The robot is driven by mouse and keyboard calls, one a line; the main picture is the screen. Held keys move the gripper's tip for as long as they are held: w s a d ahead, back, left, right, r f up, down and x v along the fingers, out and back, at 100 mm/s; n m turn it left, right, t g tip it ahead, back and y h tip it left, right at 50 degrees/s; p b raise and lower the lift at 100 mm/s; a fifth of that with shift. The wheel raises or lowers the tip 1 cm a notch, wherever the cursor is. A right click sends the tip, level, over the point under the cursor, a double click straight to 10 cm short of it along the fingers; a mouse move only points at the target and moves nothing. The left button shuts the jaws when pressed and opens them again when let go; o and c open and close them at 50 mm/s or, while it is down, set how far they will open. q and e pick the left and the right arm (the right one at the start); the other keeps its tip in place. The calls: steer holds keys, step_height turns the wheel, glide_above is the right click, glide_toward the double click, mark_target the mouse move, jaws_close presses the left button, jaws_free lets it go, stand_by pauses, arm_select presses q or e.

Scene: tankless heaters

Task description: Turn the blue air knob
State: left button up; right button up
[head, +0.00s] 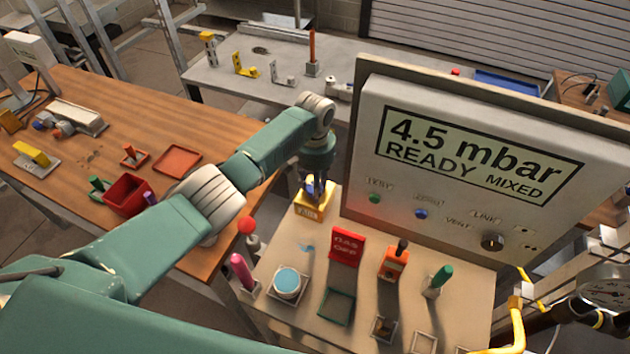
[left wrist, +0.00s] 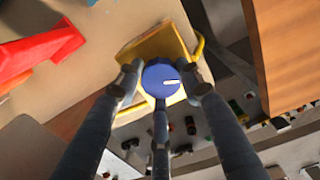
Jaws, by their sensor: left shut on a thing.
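The blue air knob (left wrist: 161,78) sits on a yellow block (head: 310,207) at the back left of the bench with the panel. In the head view my left gripper (head: 315,188) reaches down onto the yellow block and mostly hides the knob. My right gripper is not clearly in view.
A panel (head: 480,150) reading "4.5 mbar READY MIXED" stands right of the knob. A red "GAS OFF" block (head: 347,246), an orange switch (head: 394,263) and a blue-topped button (head: 288,282) stand nearer. A wooden table (head: 220,130) lies to the left.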

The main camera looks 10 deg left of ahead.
arm_select(q)
steer(key=n, duration=0.3)
steer(key=shift+s+a+f+p, duration=0.1)
steer(key=shift+s+p, duration=0.05)
steer(key=shift+p, duration=0.15)
steer(key=n, duration=0.5)
steer(key=shift+f, duration=0.1)
steer(key=shift+s, duration=0.1)
steer(key=shift+d, duration=0.2)
steer(key=o, duration=1.1)
steer(key=shift+r, duration=0.2)
steer(key=shift+r, duration=0.55)
step_height(320, 180, up, 11)
steer(key=shift+f, duration=0.1)
